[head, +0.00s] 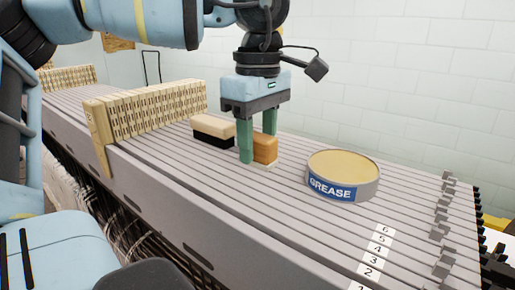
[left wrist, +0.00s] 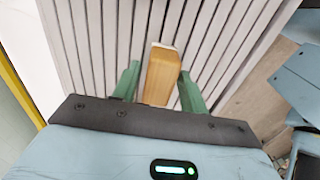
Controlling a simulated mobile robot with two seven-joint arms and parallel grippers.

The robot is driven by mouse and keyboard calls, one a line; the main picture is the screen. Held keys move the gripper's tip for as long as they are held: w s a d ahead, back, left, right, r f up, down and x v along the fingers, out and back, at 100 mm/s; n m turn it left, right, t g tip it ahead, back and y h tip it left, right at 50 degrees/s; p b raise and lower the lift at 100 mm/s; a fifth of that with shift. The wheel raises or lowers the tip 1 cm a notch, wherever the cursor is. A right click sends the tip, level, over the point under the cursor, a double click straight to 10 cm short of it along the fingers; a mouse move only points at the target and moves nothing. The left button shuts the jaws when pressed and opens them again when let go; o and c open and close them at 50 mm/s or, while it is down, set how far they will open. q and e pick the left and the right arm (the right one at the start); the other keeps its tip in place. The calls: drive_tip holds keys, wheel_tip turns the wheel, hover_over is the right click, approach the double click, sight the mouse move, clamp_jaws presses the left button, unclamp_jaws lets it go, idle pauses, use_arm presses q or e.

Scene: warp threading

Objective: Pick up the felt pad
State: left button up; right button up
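The felt pad appears to be the orange-brown wooden block (head: 265,148) with a pale layer along its bottom, standing on the grey slatted surface. It also shows in the left wrist view (left wrist: 160,76). My left gripper (head: 257,146) points down over it, with its green fingers on either side of the block. In the left wrist view, gaps show between the block and the fingers, so the gripper is open and not clamped on it. The near finger hides part of the block in the head view. My right gripper is not in view.
A brush with dark bristles (head: 213,131) lies just left of the block. A round grease tin (head: 343,176) stands to the right. A wooden comb-like rack (head: 150,112) is at left. Numbered labels (head: 376,257) and grey clips (head: 441,228) are at the right end.

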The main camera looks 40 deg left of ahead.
use_arm(q)
drive_tip(key=c, duration=0.7)
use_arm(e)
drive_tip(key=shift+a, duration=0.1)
use_arm(q)
drive_tip(key=shift+r, duration=0.1)
drive_tip(key=shift+c, duration=0.2)
drive_tip(key=shift+w+r, duration=0.1)
drive_tip(key=shift+r, duration=0.35)
drive_tip(key=shift+s+a+r+b, duration=0.1)
drive_tip(key=shift+s+r+b, duration=0.15)
drive_tip(key=shift+r, duration=0.4)
drive_tip(key=shift+s+a+r+b, duration=0.1)
drive_tip(key=shift+s+r+b, duration=0.15)
drive_tip(key=shift+r, duration=0.35)
drive_tip(key=s+a, duration=0.1)
drive_tip(key=s, duration=0.3)
drive_tip(key=s+a+r, duration=0.1)
drive_tip(key=s+a, duration=0.1)
drive_tip(key=s, duration=0.2)
drive_tip(key=s+a, duration=0.2)
drive_tip(key=s, duration=0.2)
drive_tip(key=shift+s+a+r, duration=0.15)
drive_tip(key=shift+s, duration=0.15)
drive_tip(key=shift+s+a, duration=0.3)
drive_tip(key=shift+s, duration=0.35)
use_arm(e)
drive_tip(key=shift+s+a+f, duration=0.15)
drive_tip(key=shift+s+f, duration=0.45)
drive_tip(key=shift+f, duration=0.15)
